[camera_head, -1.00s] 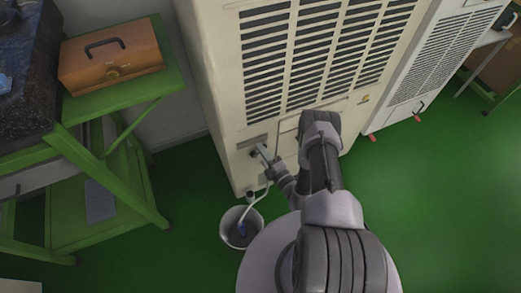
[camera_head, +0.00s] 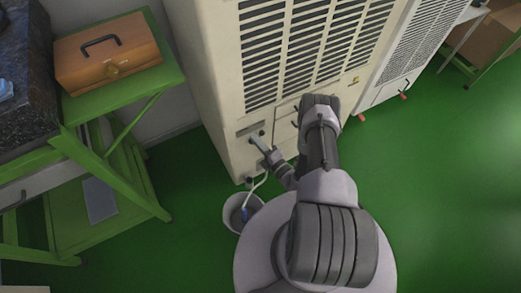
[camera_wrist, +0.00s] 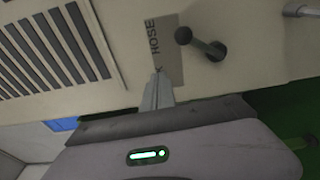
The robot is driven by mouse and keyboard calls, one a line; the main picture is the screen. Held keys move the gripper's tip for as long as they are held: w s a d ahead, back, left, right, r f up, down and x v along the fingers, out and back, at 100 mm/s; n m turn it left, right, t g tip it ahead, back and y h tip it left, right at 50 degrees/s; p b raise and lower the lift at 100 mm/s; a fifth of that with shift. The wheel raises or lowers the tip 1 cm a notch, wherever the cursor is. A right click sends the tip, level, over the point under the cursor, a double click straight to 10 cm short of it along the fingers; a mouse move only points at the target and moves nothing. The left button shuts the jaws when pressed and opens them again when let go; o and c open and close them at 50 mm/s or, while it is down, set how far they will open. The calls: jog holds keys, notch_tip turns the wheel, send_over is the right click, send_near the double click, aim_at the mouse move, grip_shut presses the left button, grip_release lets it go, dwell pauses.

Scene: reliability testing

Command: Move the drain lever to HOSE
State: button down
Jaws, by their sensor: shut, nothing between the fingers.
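The drain lever (camera_wrist: 200,44) is a dark grey rod on the cream machine's face, in the wrist view. Its smaller, rounded end lies beside the word HOSE on the grey label plate (camera_wrist: 172,42). The label's other word is mostly covered by my fingers; only a K shows. My gripper (camera_wrist: 160,78) is shut and empty, over the label's lower end, to the lower left of the lever and apart from it in the picture. In the head view my gripper (camera_head: 254,138) is at the machine's lower front, just below the label; the lever is too small there to make out clearly.
A white bucket (camera_head: 231,211) with a pale hose (camera_head: 260,183) stands on the floor below the machine (camera_head: 215,90). A green bench (camera_head: 125,85) with an orange toolbox (camera_head: 105,55) is at left. A second white unit (camera_head: 385,88) stands at right. Green floor at right is clear.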

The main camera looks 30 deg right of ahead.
jog(key=s+d+p, duration=0.1)
jog(key=s, duration=0.6)
jog(key=shift+d+f, duration=0.25)
jog(key=shift+f, duration=0.1)
